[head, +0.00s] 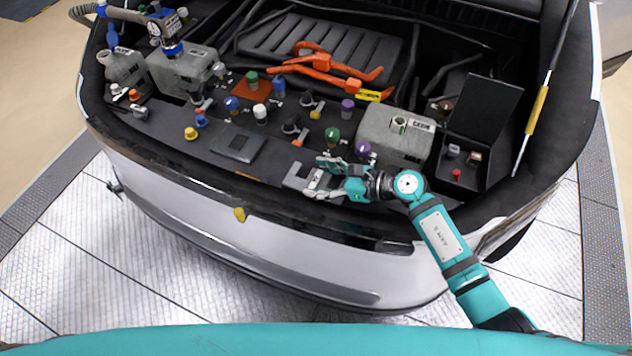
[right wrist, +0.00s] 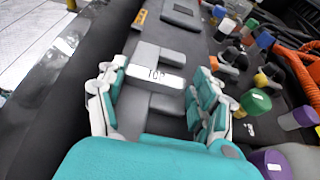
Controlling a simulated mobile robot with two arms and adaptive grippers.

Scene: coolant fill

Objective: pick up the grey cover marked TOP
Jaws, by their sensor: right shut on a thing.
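The grey cover marked TOP (right wrist: 147,52) shows between the fingers of my right gripper (right wrist: 155,92) in the right wrist view. Its white label reads TOP. I cannot tell whether the cover touches the surface below. My left gripper is in neither view.
Several coloured caps stand on the dark panel, including a green cap (head: 333,135) and a purple cap (head: 362,148). A grey tank (head: 385,140) and an open black box (head: 483,130) are to the right. Orange cables (head: 325,65) lie behind. A flat dark plate (head: 238,146) lies left.

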